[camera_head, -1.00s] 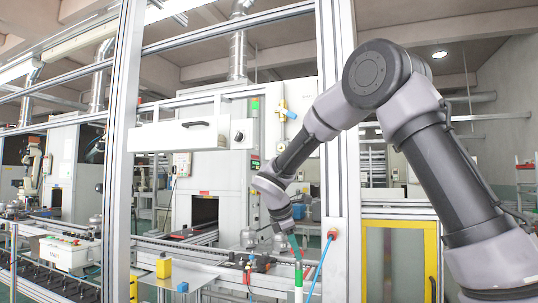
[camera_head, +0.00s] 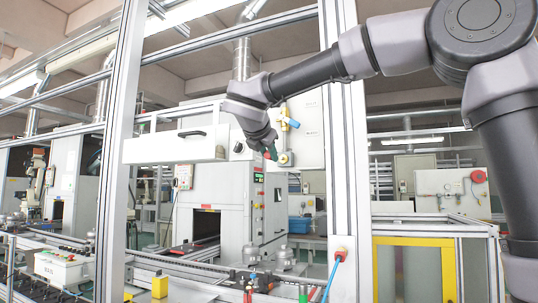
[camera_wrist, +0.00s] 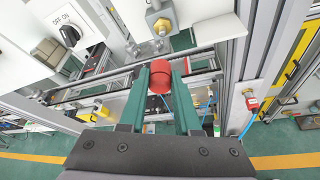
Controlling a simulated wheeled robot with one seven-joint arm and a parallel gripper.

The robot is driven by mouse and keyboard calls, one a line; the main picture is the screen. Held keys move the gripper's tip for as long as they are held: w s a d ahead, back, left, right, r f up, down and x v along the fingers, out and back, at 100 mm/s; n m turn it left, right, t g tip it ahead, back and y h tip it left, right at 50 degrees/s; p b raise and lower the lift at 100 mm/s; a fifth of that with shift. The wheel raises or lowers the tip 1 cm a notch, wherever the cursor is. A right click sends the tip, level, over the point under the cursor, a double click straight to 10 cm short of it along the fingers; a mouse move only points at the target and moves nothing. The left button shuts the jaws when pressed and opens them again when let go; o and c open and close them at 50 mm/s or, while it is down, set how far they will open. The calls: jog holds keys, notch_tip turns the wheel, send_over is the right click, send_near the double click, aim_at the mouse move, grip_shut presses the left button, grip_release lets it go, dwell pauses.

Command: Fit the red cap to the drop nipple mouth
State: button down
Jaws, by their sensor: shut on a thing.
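The red cap (camera_wrist: 160,76) is held between the two green fingertips of my gripper (camera_wrist: 161,72), which is shut on it in the wrist view. A brass fitting (camera_wrist: 162,26) on a grey block lies just beyond the cap; I take it as the drop nipple's mouth. The cap looks apart from it. In the head view my gripper (camera_head: 271,152) is beside the lower end of the fitting (camera_head: 285,158), under a yellow and blue valve (camera_head: 287,122) on the white panel. The cap is too small to make out there.
A white panel with an ON/OFF knob (camera_wrist: 69,34) stands at left in the wrist view. An aluminium post (camera_head: 345,180) rises close right of the gripper in the head view. A conveyor line (camera_head: 190,262) runs below.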

aim_at(281, 158)
jog(key=shift+w+d+r, duration=0.1)
jog(key=shift+w+d, duration=0.35)
jog(key=shift+w, duration=0.55)
jog(key=shift+w+d, duration=0.35)
jog(key=shift+w, duration=0.55)
jog(key=shift+w+d, duration=0.3)
jog(key=shift+w, duration=0.55)
jog(key=shift+w, duration=0.15)
jog(key=shift+w+d, duration=0.25)
jog(key=shift+w, duration=0.35)
jog(key=shift+w+d, duration=0.2)
jog(key=shift+w, duration=0.4)
jog(key=c, duration=0.5)
grip_release()
jog(key=shift+w, duration=0.1)
jog(key=shift+c, duration=0.2)
